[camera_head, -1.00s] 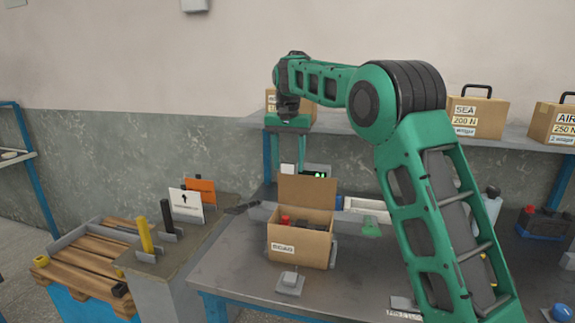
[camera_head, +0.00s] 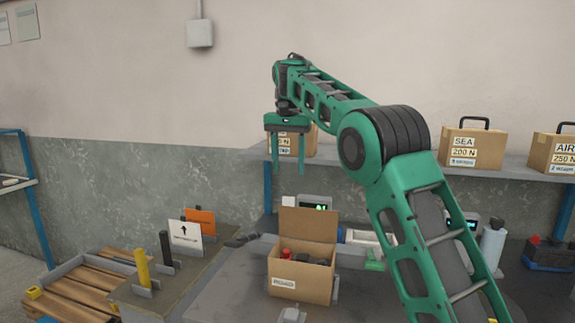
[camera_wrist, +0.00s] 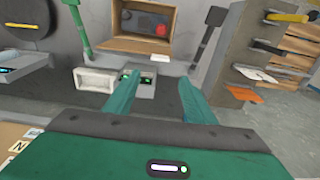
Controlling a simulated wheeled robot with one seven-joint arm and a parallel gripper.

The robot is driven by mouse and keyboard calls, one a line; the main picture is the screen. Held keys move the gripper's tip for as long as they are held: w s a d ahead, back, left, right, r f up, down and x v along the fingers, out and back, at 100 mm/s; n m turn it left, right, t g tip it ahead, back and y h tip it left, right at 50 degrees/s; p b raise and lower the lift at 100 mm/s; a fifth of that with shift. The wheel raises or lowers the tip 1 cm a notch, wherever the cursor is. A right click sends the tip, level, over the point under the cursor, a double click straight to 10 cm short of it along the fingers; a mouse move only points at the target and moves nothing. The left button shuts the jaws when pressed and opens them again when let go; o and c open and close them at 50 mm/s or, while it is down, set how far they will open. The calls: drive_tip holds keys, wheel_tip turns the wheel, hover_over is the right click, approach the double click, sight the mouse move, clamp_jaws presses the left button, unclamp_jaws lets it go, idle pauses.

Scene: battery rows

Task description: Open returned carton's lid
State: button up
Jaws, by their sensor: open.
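The carton (camera_head: 300,283) stands on the grey workbench with a white label on its front. Its lid (camera_head: 308,224) stands up at the back, and dark and red items show inside. In the wrist view the carton (camera_wrist: 128,46) is at the top, open side showing, with the red item in it. My gripper (camera_head: 288,172) is open and empty, fingers pointing down, in the air above and behind the carton, in front of the shelf. In the wrist view its two green fingers (camera_wrist: 155,88) are spread apart, and neither touches the carton.
A shelf (camera_head: 400,157) behind the bench holds cartons with handles, one marked SEA (camera_head: 472,147). A small display unit (camera_head: 314,203) stands behind the carton. At left are a yellow post (camera_head: 141,266), a dark post (camera_head: 165,250) and signs. A bottle (camera_head: 491,244) stands at right.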

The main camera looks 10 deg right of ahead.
drive_tip(key=shift+r, duration=0.35)
drive_tip(key=shift+c, duration=0.3)
drive_tip(key=shift+s+r+n, duration=0.1)
drive_tip(key=shift+s+n, duration=0.05)
drive_tip(key=shift+n, duration=0.15)
drive_tip(key=c, duration=1)
drive_tip(key=shift+s+d+r+n+t, duration=0.1)
drive_tip(key=shift+s+d+n+t, duration=0.1)
drive_tip(key=shift+n+t, duration=0.25)
clamp_jaws()
drive_tip(key=s+a+f+n+t+y, duration=0.25)
drive_tip(key=s+n+t, duration=0.35)
drive_tip(key=s+n, duration=0.75)
drive_tip(key=shift+n+g+h, duration=0.25)
drive_tip(key=shift+n, duration=0.65)
drive_tip(key=shift+w+d+f, duration=0.25)
drive_tip(key=shift+w+f, duration=1.15)
drive_tip(key=shift+w, duration=0.4)
drive_tip(key=shift+w+d+f, duration=0.25)
drive_tip(key=shift+w+f, duration=1.1)
drive_tip(key=shift+w, duration=0.45)
drive_tip(key=shift+w+d+f, duration=0.25)
drive_tip(key=shift+w+f, duration=1.15)
drive_tip(key=shift+w, duration=0.4)
